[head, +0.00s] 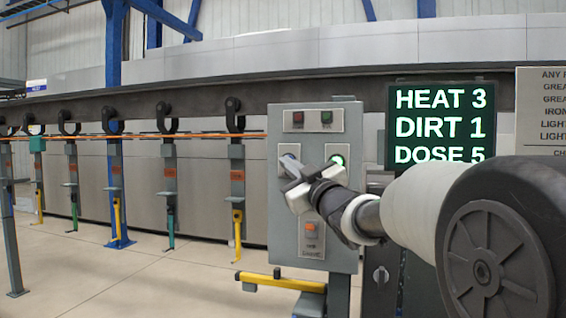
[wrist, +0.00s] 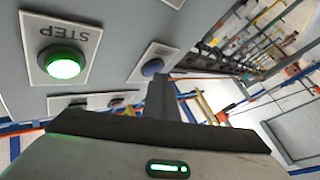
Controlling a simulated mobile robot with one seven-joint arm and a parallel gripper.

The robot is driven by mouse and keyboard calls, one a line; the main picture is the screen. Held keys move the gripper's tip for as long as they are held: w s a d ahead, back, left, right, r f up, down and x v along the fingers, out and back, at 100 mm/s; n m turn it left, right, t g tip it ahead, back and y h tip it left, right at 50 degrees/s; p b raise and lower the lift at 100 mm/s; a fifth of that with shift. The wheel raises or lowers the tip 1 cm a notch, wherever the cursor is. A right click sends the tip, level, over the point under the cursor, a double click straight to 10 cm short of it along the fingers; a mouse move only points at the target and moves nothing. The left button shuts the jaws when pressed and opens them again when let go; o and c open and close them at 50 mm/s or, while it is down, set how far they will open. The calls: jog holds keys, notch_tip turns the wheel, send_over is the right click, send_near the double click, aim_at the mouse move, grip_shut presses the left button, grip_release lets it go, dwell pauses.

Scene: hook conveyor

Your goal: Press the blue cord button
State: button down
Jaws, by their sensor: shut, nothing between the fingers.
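The blue button (wrist: 152,67) sits on a white plate on the grey control box (head: 270,200). In the head view its plate is at the box's left, and my gripper (head: 287,162) covers part of it. In the wrist view the shut, empty fingers (wrist: 162,82) end right by the blue button. I cannot tell whether they touch it. The lit green button (head: 337,160), marked STEP, is to the right on the box. It also shows large in the wrist view (wrist: 64,66). The blue button's label is not readable.
Red and green buttons (head: 312,119) are at the box's top, and an orange switch (head: 310,231) is lower down. A screen (head: 440,125) reads HEAT 3, DIRT 1, DOSE 5. Hooks (head: 166,118) hang from a rail at left.

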dwell(0.3)
jog(key=shift+s+a+b, duration=0.3)
jog(key=shift+s+b, duration=0.3)
jog(key=shift+s, duration=0.1)
jog(key=s+b, duration=0.1)
jog(key=s+a, duration=0.1)
jog(key=s, duration=0.1)
jog(key=s+b, duration=0.1)
jog(key=shift+s+a+b, duration=0.3)
jog(key=shift+s+a, duration=0.05)
jog(key=shift+a, duration=0.05)
jog(key=shift+d, duration=0.1)
dwell(0.4)
